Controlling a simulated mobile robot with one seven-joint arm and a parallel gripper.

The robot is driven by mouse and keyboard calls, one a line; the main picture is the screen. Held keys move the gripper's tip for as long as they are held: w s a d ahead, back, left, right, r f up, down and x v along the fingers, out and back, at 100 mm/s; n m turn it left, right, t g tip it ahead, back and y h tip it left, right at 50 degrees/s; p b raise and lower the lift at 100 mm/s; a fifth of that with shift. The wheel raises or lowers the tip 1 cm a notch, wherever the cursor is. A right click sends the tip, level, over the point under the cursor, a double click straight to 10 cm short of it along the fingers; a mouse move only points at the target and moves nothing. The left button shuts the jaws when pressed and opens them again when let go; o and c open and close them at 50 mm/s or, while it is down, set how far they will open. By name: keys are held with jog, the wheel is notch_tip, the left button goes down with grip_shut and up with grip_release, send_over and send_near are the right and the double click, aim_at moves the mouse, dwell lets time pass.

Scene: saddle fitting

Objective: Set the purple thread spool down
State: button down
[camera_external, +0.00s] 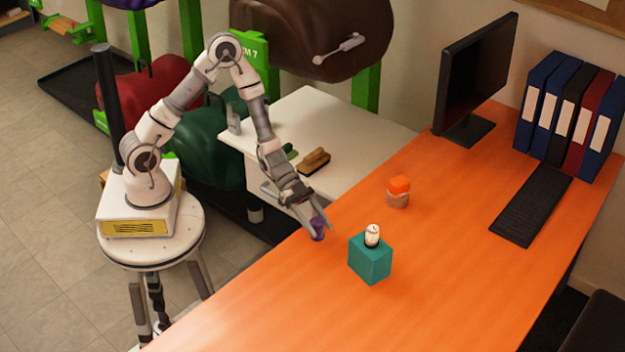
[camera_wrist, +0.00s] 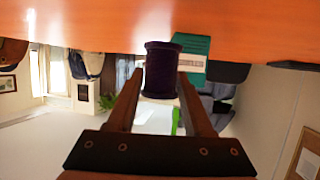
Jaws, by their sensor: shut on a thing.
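The purple thread spool (camera_external: 318,229) is between the fingers of my gripper (camera_external: 317,232), near the left edge of the orange desk (camera_external: 450,290). In the wrist view the spool (camera_wrist: 161,70) looks dark and sits between the two fingertips of my gripper (camera_wrist: 160,82), which are shut on it. The desk (camera_wrist: 90,22) fills the top of that upside-down view. The spool is close to the desk; I cannot tell whether it touches it.
A teal box (camera_external: 370,258) with a small white spool-like item (camera_external: 372,235) on it stands just right of my gripper. An orange-topped jar (camera_external: 398,192) is farther back. A keyboard (camera_external: 531,205), monitor (camera_external: 474,78) and binders (camera_external: 570,115) occupy the far end. The desk's near part is clear.

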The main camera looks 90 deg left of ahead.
jog(key=shift+f+b, duration=0.7)
jog(key=shift+f, duration=1.3)
jog(key=shift+f, duration=0.1)
jog(key=shift+c, duration=1.5)
grip_release()
